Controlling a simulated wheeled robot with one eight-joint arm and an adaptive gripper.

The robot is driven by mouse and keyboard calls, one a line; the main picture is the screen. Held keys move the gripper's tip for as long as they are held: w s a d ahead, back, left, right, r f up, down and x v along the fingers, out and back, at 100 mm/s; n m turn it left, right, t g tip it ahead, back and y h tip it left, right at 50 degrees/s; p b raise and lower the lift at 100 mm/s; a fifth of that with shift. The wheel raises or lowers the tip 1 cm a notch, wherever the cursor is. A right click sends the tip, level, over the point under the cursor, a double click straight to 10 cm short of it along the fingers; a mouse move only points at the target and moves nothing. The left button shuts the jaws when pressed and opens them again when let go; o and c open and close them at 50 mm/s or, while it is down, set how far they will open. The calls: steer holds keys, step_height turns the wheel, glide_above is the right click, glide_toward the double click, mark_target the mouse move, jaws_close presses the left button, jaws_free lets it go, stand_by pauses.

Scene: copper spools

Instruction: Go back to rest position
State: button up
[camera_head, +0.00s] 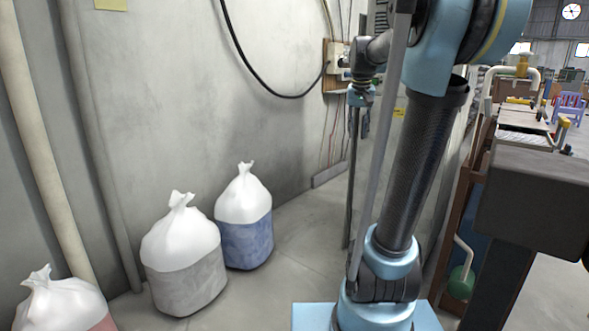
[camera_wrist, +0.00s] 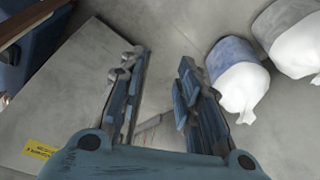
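My gripper (camera_wrist: 158,65) shows in the wrist view with its two blue-grey fingers apart and nothing between them. Grey floor shows through the gap. In the head view my gripper (camera_head: 361,125) is small, near the wall at the upper middle. It points downward and hangs clear of the bags. My upper arm crosses the right half of the head view and hides part of the background.
White-topped bags stand along the wall: a blue one (camera_head: 246,225), a grey one (camera_head: 184,262) and a reddish one (camera_head: 62,305). A wall box (camera_head: 338,62) with a black cable hangs behind my gripper. A workbench with pipes (camera_head: 524,125) stands right. Floor between bags and arm is clear.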

steer(key=s+a+f+n, duration=0.2)
steer(key=s+a+f, duration=0.1)
steer(key=s+f, duration=2.3)
steer(key=s, duration=0.3)
steer(key=shift+s+a+f+g+y, duration=0.15)
steer(key=shift+s+a+g+y, duration=0.05)
steer(key=shift+g+y, duration=0.2)
steer(key=shift+w+f, duration=0.2)
steer(key=shift+w, duration=0.3)
steer(key=shift+o, duration=0.3)
steer(key=shift+s, duration=0.1)
